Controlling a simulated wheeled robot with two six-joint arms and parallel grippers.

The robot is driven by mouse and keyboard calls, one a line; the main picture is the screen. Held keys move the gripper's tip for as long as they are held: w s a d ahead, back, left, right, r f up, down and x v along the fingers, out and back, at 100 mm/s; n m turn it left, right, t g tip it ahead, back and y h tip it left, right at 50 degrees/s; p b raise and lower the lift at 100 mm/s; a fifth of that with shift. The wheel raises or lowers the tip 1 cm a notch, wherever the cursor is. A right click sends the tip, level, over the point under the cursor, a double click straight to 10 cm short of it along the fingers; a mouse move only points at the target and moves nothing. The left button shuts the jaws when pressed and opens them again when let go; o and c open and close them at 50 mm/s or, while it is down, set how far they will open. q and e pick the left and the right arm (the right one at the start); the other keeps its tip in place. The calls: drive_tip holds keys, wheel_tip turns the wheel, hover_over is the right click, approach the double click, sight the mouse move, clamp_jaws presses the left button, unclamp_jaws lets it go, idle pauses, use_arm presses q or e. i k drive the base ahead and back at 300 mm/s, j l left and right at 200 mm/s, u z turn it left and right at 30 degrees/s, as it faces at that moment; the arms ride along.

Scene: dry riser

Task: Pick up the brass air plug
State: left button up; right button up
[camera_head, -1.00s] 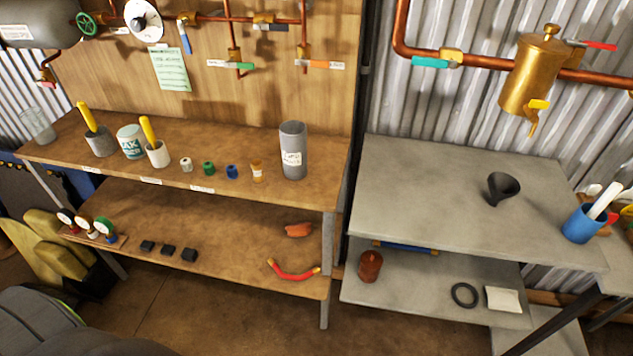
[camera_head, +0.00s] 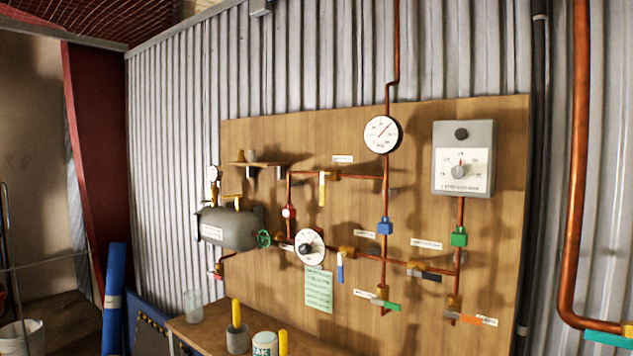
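I cannot make out a brass air plug for certain. A grey tank (camera_head: 230,229) is mounted at the left of the wooden panel, with brass-coloured fittings (camera_head: 233,202) and a small gauge (camera_head: 214,174) above it. A small wooden shelf (camera_head: 265,164) sits on the panel above the tank and holds a small greyish item (camera_head: 252,156), too small to identify. Brass-coloured fittings also sit along the copper pipes. Neither of my grippers is in view.
The wooden panel (camera_head: 420,130) carries a round gauge (camera_head: 381,134), a grey box with a dial (camera_head: 463,158), and several coloured valve handles. The wooden bench (camera_head: 205,331) below holds a glass (camera_head: 193,306) and pots with yellow handles. A blue post (camera_head: 114,300) stands at left.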

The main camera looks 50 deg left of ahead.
sight(240, 153)
drive_tip(key=u, duration=1.95)
